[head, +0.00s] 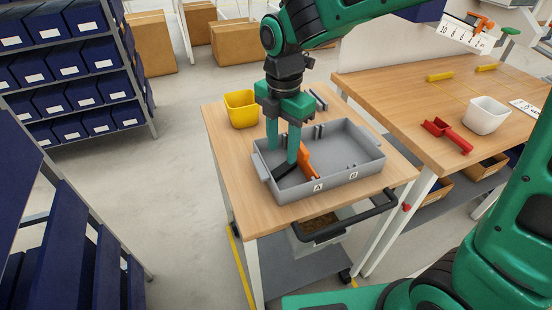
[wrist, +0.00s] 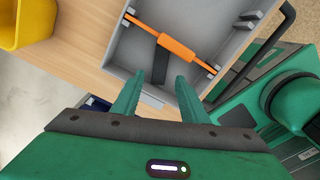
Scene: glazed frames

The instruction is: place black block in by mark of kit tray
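The grey kit tray (head: 345,181) sits on a small wooden-topped cart, with marks A (head: 318,187) and B (head: 353,175) on its front wall. A black block (head: 286,170) lies in the left part of the tray; it also shows in the wrist view (wrist: 161,62). An orange bar (head: 306,160) crosses the tray beside the block, and its thick middle (wrist: 178,44) overlaps the block's far end in the wrist view. My gripper (head: 282,155) is over the tray's left part, fingers apart. In the wrist view the block's near end lies between the fingertips; contact is not visible.
A yellow bin (head: 241,109) stands at the cart's back left corner, and a small dark grey part (head: 318,99) lies behind the tray. The tray's right part looks empty.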

